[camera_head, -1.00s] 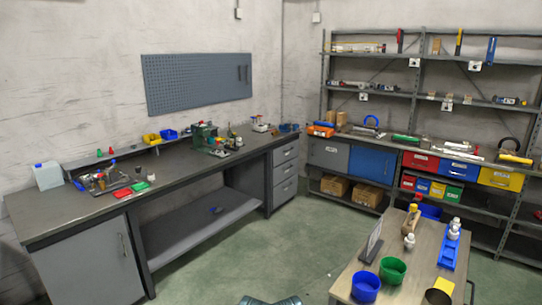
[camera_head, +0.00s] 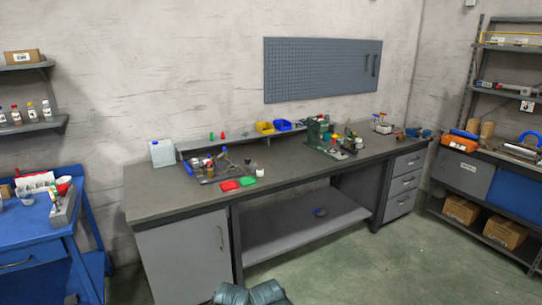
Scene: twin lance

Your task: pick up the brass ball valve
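I cannot make out a brass ball valve for certain at this distance. Several small parts and tools sit in a grey tray (camera_head: 207,179) on the left part of the long grey workbench (camera_head: 165,199). A small brownish object (camera_head: 399,136) lies near the bench's right end, too small to identify. Dark teal rounded parts at the bottom edge seem to be my own body. Neither gripper can be seen.
On the bench are a green machine (camera_head: 318,130), a white jug (camera_head: 162,153), a red lid (camera_head: 229,185) and yellow (camera_head: 264,127) and blue (camera_head: 283,125) bins. A blue cart (camera_head: 35,249) stands left. Shelving (camera_head: 470,200) stands right. Green floor before the bench is open.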

